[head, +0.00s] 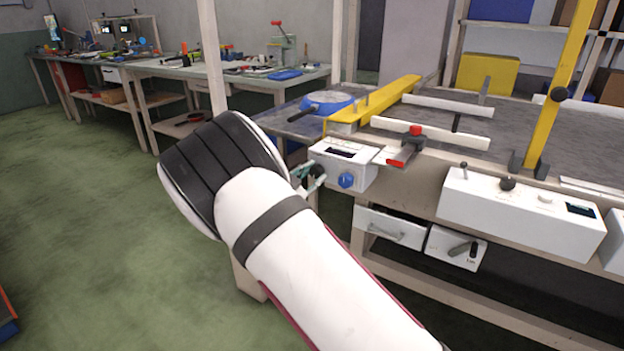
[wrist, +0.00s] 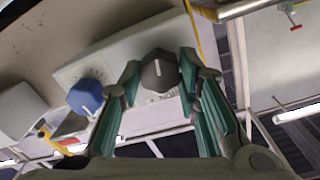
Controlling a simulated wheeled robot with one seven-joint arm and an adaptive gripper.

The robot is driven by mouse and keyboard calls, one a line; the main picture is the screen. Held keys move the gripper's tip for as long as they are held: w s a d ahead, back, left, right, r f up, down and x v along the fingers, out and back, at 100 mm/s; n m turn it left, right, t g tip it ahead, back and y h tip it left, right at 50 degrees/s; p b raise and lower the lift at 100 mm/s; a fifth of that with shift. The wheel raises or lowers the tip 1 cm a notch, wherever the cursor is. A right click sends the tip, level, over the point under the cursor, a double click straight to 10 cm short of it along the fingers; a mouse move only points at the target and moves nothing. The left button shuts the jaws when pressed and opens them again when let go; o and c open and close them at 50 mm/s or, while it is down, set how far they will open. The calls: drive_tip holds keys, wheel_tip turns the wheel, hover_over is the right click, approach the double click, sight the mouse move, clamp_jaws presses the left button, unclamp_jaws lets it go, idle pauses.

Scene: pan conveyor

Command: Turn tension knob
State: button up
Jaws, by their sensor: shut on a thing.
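A white control box (head: 349,161) with a small dark display on top is fixed at the near left corner of the conveyor bench. Its front carries a blue knob (head: 347,180) and a dark knob (head: 318,171), which my gripper (head: 309,175) partly hides. In the wrist view the dark knob (wrist: 158,71) has a white pointer line and sits between the fingertips of my gripper (wrist: 159,78), which is shut on it. The blue knob (wrist: 86,97) is just left of the fingers, apart from them. I cannot read any label that names the tension knob.
A red-handled clamp (head: 407,147) is right of the box. A blue pan (head: 326,103) lies behind it, beside a yellow guide bar (head: 385,95). A larger white control panel (head: 521,215) is farther right.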

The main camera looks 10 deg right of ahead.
idle(0.3)
drive_tip(key=o, duration=1.1)
drive_tip(key=shift+o, duration=0.2)
drive_tip(key=v, duration=1.2)
drive_tip(key=shift+f, duration=0.15)
